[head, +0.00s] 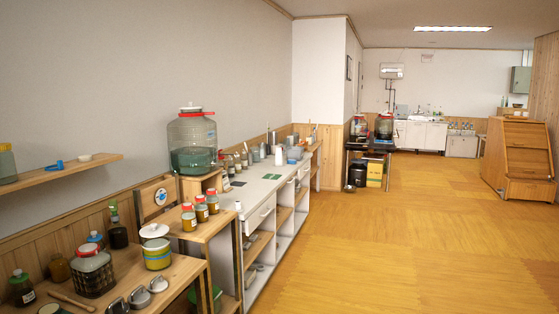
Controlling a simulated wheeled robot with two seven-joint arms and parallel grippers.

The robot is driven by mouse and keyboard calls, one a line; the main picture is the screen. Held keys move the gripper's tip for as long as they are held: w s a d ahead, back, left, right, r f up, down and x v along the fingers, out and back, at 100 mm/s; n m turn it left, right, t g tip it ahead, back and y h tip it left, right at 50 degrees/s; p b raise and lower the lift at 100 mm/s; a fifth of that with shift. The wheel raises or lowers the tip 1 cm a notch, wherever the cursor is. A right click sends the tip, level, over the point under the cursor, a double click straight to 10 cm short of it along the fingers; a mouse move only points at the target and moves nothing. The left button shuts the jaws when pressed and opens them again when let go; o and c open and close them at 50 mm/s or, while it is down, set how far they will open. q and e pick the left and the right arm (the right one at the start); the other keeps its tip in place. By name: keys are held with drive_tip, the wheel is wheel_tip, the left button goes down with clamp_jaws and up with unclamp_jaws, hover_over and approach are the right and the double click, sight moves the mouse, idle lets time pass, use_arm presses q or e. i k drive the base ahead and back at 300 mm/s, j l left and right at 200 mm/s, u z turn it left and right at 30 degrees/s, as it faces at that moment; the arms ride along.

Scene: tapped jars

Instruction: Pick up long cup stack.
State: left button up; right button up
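I cannot make out a long cup stack for certain in the head view. Small upright items stand on the white-topped counter (262,190) along the left wall, among them a slim grey upright piece (273,138) near its far end. They are too small to tell whether any is a stack of cups. Neither of my grippers shows in the view.
A big glass jar with a tap (192,140) stands on a wooden stand. A wooden table (185,270) at the near left holds jars and tins. A dark table (370,146) with two jars stands farther back.

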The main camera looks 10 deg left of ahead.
sight(278, 158)
drive_tip(key=i+l+z, duration=0.15)
drive_tip(key=i, duration=0.8)
drive_tip(key=i+l+z, duration=0.2)
drive_tip(key=i, duration=0.75)
drive_tip(key=i+j, duration=0.1)
drive_tip(key=i, duration=3.9)
drive_tip(key=i+j+u, duration=0.2)
drive_tip(key=i, duration=0.9)
drive_tip(key=i+u, duration=0.2)
drive_tip(key=i, duration=0.95)
drive_tip(key=i+l+u, duration=0.2)
drive_tip(key=i, duration=1.7)
drive_tip(key=i+l, duration=0.15)
drive_tip(key=i, duration=0.6)
